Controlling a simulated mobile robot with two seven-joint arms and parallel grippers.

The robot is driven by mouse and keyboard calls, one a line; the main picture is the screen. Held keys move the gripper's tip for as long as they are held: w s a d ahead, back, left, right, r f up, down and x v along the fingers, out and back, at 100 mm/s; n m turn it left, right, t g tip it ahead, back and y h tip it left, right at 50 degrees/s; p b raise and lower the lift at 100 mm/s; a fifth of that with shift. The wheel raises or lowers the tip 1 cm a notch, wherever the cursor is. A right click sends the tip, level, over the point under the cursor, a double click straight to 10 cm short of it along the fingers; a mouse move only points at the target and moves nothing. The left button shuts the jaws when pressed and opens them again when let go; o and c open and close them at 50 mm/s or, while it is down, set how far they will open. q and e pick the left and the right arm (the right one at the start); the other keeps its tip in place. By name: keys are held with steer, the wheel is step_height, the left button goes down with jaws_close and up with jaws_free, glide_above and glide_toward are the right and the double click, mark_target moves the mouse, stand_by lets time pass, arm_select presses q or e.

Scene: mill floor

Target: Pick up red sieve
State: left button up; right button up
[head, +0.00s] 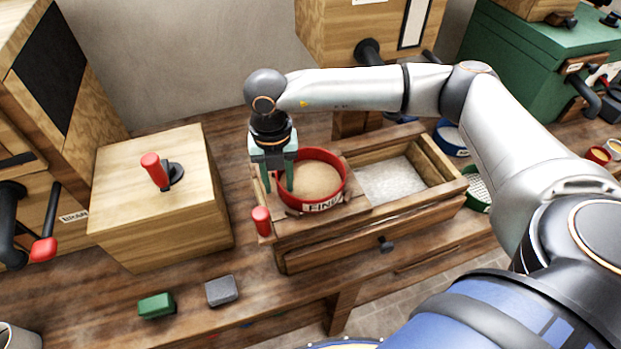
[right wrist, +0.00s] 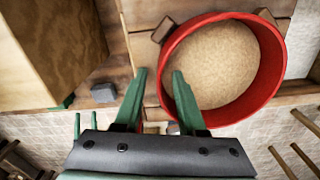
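The red sieve (head: 342,190), labelled FINE and holding pale tan meal, sits on the left part of a wooden sifter frame (head: 420,216). It also shows in the right wrist view (right wrist: 272,68). My right gripper (head: 279,188) points down at the sieve's left wall, with its green fingers apart. In the right wrist view my right gripper (right wrist: 159,74) has one finger outside the red rim and the other overlapping the inside. I cannot tell whether either finger touches the wall. My left gripper is not identifiable in these views.
The sifter frame has a red knob (head: 261,220) and a bin of whitish flour (head: 391,182). A wooden box (head: 165,225) with a red-handled lever stands at left. Green (head: 156,305) and grey (head: 221,290) blocks lie in front. A blue sieve (head: 449,141) and a green sieve (head: 476,192) are behind right.

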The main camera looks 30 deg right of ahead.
steer(key=shift+c, duration=0.2)
jaws_close()
stand_by(1.1)
